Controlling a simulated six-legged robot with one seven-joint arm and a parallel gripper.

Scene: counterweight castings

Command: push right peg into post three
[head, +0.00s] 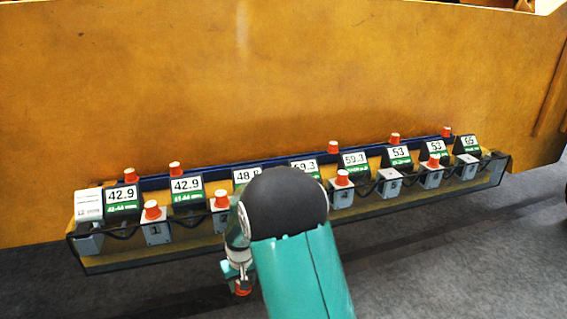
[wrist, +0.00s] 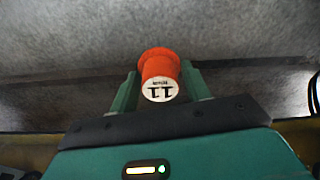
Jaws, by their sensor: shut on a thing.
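My gripper (wrist: 162,88) is shut on an orange peg (wrist: 160,65), whose pale end reads 11 in the wrist view. In the head view the held peg (head: 243,288) shows low, in front of the rack and above the grey floor. Small grey posts stand along the front of the rack. The post marked 1 (head: 155,233) is at the left with an orange peg (head: 152,210) on it. A neighbouring post (head: 220,222) also bears a peg. My arm covers the rack's middle, and no post can be read as three.
The long rack (head: 100,262) runs along a large orange-brown wall (head: 240,90). Number cards (head: 187,190) and several more orange pegs (head: 175,169) stand behind the posts. One post (head: 390,186) right of my arm has a bare top. Grey floor (head: 440,265) lies clear in front.

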